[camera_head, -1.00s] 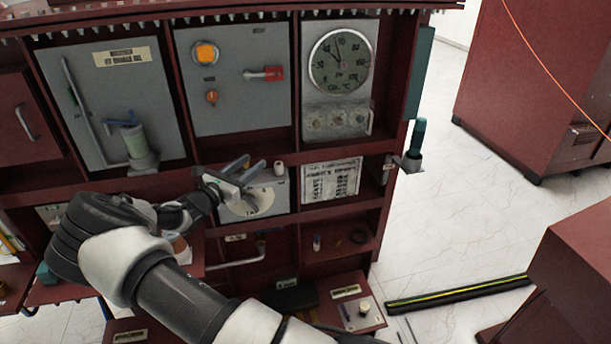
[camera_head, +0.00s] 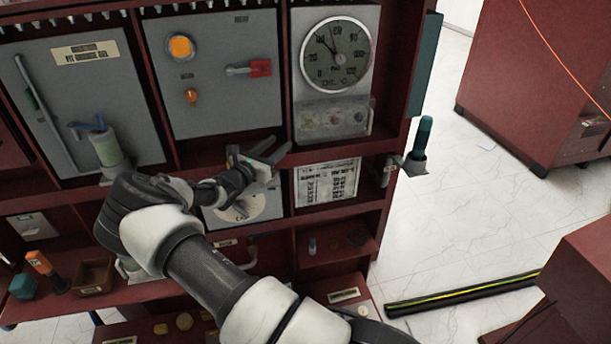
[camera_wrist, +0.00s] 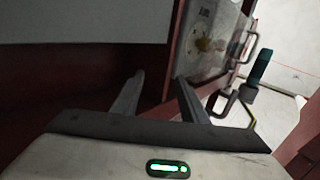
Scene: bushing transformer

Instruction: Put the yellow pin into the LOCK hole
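My gripper (camera_head: 280,144) is raised in front of the cabinet, over the upper edge of the white dial panel (camera_head: 238,209). In the wrist view my gripper (camera_wrist: 158,78) has its two fingers apart with nothing between them. I cannot pick out a yellow pin for certain. Small yellowish round pieces (camera_head: 184,321) lie on the low shelf at the bottom, too small to identify. I cannot read a LOCK label or make out its hole. My arm and gripper hide part of the dial panel and the shelves behind.
The red cabinet holds a round gauge (camera_head: 335,54), a red-handled switch (camera_head: 260,68) and a printed sheet (camera_head: 327,183). A dark teal handle (camera_head: 422,138) juts from its right side. An orange-handled tool (camera_head: 41,264) and small brown box (camera_head: 93,277) sit lower left.

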